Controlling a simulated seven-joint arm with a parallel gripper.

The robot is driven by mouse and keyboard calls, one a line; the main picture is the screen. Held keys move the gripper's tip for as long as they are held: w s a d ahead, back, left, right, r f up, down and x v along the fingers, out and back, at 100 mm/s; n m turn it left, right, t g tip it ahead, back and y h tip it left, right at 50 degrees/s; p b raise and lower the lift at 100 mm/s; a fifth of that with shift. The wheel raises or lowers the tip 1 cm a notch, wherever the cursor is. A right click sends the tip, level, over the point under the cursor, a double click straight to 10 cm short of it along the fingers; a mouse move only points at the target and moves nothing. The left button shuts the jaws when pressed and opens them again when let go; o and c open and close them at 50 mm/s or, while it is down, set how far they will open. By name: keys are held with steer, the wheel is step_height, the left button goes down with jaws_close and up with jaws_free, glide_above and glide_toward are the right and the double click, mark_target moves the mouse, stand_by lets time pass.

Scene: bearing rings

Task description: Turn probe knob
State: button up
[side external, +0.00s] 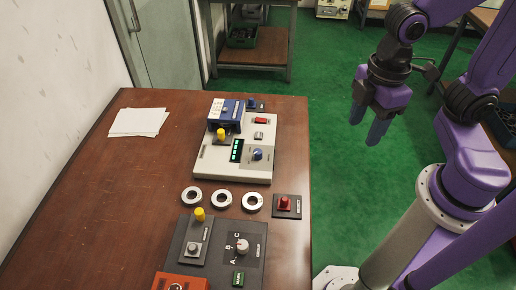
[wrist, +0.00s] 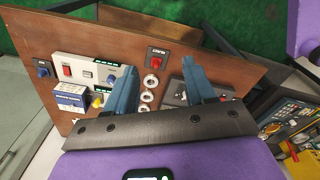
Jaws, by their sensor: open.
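No knob has a label that I can read as "probe". A blue knob (side external: 257,155) sits on the beige panel (side external: 208,165) beside a green-lit display; it also shows in the wrist view (wrist: 110,79). A white pointer knob (side external: 241,246) sits on the dark panel (side external: 220,272) among the letters A, B and C. A grey square-based knob or button (side external: 193,249) is to its left. My gripper (side external: 367,125) is open and empty, off the table's right side and well apart from the panels. Its blue fingers point over the table in the wrist view (wrist: 160,65) and partly hide the panels.
Three metal rings (side external: 221,198) lie in a row between the panels. A red button box (side external: 286,205) stands near the table's right edge. Papers (side external: 138,122) lie left; the table's left middle is clear.

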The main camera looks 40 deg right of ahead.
steer(key=w+a+f+n, duration=0.1)
steer(key=w+a+n, duration=0.3)
steer(key=w, duration=0.7)
steer(key=n, duration=0.2)
glide_toward(258, 152)
step_height(258, 152, down, 9)
steer(key=shift+w+a+r, duration=0.1)
steer(key=shift+w+r, duration=0.05)
jaws_close()
